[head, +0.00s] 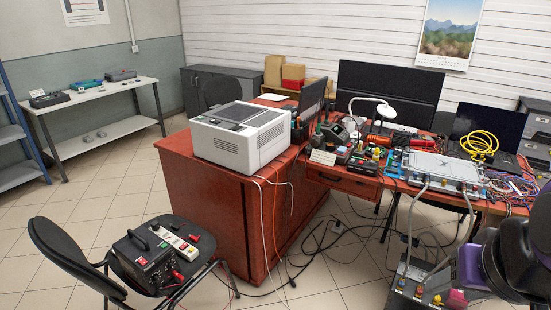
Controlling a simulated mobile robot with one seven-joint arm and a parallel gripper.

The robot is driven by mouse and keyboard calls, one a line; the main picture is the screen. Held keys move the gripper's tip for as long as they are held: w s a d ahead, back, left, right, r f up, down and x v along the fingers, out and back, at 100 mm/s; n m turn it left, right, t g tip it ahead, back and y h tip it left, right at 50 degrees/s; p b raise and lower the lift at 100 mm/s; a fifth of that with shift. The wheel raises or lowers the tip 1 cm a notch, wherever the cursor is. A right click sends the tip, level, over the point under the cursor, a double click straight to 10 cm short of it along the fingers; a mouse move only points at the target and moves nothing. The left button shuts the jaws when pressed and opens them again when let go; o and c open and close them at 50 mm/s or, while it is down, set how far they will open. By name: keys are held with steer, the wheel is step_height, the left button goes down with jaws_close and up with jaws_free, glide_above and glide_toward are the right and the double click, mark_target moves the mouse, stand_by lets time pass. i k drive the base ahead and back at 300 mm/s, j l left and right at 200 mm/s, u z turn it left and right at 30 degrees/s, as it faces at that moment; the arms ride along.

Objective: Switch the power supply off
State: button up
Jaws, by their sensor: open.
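A black box with a carrying handle, which looks like the power supply (145,262), stands on the seat of a black chair at the lower left. Its front panel faces the lower right and carries a small display that looks reddish, with red terminals and leads beside it. Its power switch is too small to make out. A white power strip (178,244) with red parts lies on the seat behind it. Black and purple parts at the right edge look like my own arm. I cannot make out my gripper's fingers, and nothing of mine is near the box.
The chair (60,255) stands left of a red-brown desk (205,205) bearing a white machine (240,135). Cables hang down the desk and lie on the floor. A grey unit (415,285) with hoses stands at the lower right. Tiled floor is open left of the desk.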

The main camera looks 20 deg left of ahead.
mark_target(142, 261)
steer(key=u, duration=1.95)
